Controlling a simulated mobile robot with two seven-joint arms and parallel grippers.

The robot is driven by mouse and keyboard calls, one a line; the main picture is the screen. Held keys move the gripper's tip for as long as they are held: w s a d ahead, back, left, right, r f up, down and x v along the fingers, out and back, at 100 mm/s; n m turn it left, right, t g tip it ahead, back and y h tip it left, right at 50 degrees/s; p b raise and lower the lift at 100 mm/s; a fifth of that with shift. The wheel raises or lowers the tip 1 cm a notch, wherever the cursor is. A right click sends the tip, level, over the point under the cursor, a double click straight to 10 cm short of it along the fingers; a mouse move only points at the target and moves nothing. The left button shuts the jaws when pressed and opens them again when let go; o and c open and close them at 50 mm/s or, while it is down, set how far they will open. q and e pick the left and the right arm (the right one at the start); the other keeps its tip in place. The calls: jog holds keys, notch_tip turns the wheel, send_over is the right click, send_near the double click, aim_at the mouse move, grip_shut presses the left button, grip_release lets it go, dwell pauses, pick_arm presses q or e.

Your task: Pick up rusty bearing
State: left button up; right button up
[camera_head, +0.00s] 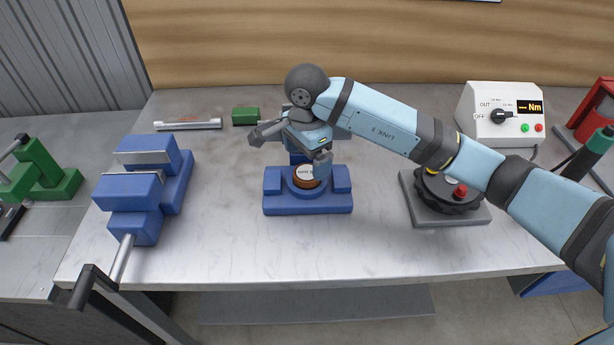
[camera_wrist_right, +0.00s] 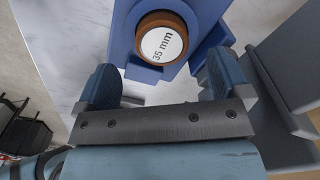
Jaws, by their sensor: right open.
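The rusty bearing (camera_head: 307,180) is a brown ring with a white face, seated in a blue holder (camera_head: 308,203) at the middle of the bench. In the right wrist view the bearing (camera_wrist_right: 162,43) shows its "35 mm" marking, and the blue holder (camera_wrist_right: 122,40) surrounds it. My right gripper (camera_head: 304,150) is above and just behind the bearing, open and empty. In the right wrist view its two fingers (camera_wrist_right: 163,80) are spread apart, and the bearing lies ahead of the gap, not between them. My left gripper is not in view.
A blue vise (camera_head: 135,190) stands at the left. A grey plate with a black round fixture (camera_head: 445,192) is at the right. A white torque meter (camera_head: 500,112) stands at the back right, a green block (camera_head: 245,116) at the back. The bench front is clear.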

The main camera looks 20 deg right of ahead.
aim_at(305, 173)
notch_tip(305, 173, down, 4)
jog(key=shift+a+f, duration=0.1)
jog(key=shift+f, duration=0.15)
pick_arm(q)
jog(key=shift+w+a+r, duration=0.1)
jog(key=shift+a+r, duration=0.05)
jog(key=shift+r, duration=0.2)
pick_arm(e)
jog(key=shift+c, duration=0.3)
jog(key=c, duration=1.1)
jog(key=shift+r, duration=0.1)
jog(key=shift+c, duration=0.2)
